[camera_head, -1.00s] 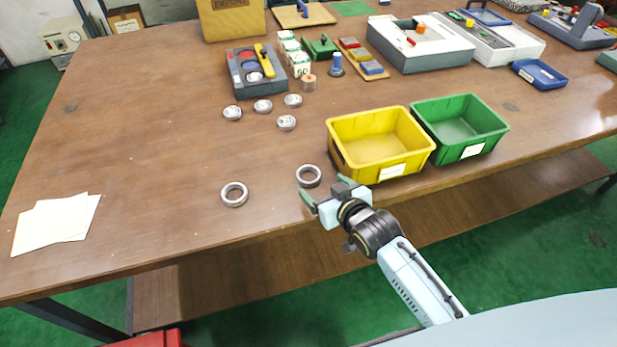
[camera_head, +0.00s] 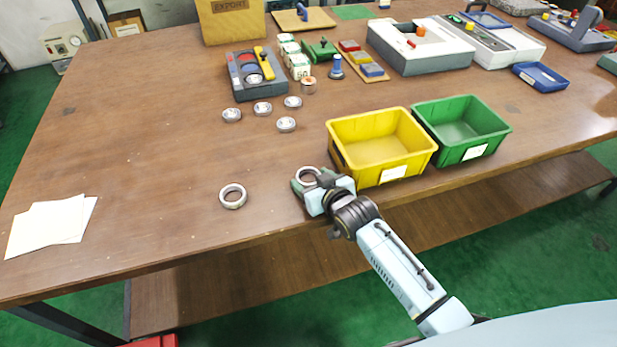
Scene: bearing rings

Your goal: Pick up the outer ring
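Two plain metal rings lie near the front of the brown table. One ring (camera_head: 233,196) lies flat and free, left of my arm. The other ring (camera_head: 304,171) is at the fingers of my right gripper (camera_head: 311,182), which has one finger on each side of it. The gripper hides the ring's near right part. I cannot tell whether the fingers press on the ring or only stand around it. The pictures do not show which of the two is the outer ring. My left gripper is out of view.
A yellow bin (camera_head: 343,158) stands close right of my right gripper, with a green bin (camera_head: 467,147) beside it. White papers (camera_head: 45,228) lie at left. The table's left middle is clear.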

